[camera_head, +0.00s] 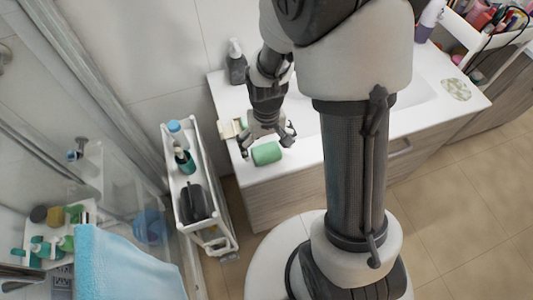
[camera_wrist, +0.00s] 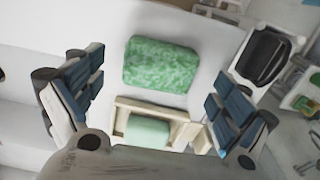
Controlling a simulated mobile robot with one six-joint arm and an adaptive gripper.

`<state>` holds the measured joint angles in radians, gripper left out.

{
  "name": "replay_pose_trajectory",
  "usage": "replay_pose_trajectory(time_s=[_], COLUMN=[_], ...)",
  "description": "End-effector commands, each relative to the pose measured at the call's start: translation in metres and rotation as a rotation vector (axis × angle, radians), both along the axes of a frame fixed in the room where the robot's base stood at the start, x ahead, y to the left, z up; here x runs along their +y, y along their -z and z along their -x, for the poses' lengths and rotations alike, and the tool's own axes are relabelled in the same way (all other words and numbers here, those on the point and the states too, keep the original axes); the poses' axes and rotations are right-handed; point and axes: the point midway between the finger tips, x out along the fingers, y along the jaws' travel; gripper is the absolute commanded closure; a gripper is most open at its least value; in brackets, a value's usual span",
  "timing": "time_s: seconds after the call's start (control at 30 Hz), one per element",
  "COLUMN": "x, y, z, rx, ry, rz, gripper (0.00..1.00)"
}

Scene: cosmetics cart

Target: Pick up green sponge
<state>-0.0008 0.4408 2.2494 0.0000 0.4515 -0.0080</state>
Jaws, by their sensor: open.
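The green sponge (camera_head: 266,153) lies flat on the white counter (camera_head: 300,158) near its front left edge. In the wrist view the sponge (camera_wrist: 161,64) is a mottled green block with rounded corners, between and beyond my fingers. My gripper (camera_head: 268,140) is open and empty above the counter, just behind the sponge in the head view. In the wrist view the fingers of my gripper (camera_wrist: 155,100) are spread wide on both sides, touching nothing.
A pale holder (camera_wrist: 180,118) with a light green soap-like block (camera_wrist: 147,128) sits beside the sponge. A dark bottle (camera_head: 236,66) stands at the counter's back. A white cart (camera_head: 170,150) with bottles stands left of the counter. Counter around the sponge's front is clear.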

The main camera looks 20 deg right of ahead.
Motion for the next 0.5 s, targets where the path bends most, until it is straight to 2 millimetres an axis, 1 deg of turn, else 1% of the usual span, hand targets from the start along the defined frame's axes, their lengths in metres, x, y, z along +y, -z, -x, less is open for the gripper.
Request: replay_pose_trajectory(time_s=[0.03,0.1,0.2,0.43,0.5], x=[0.000,0.000,0.000,0.000,0.000], y=[0.013,0.024,0.033,0.033,0.033], z=[-0.001,-0.001,-0.001,-0.002,-0.002], rx=[0.003,0.004,0.001,0.000,0.000], ry=[0.000,0.000,0.000,0.000,0.000], rz=[0.000,0.000,0.000,0.000,0.000], gripper=[0.06,0.06,0.06,0.06,0.11])
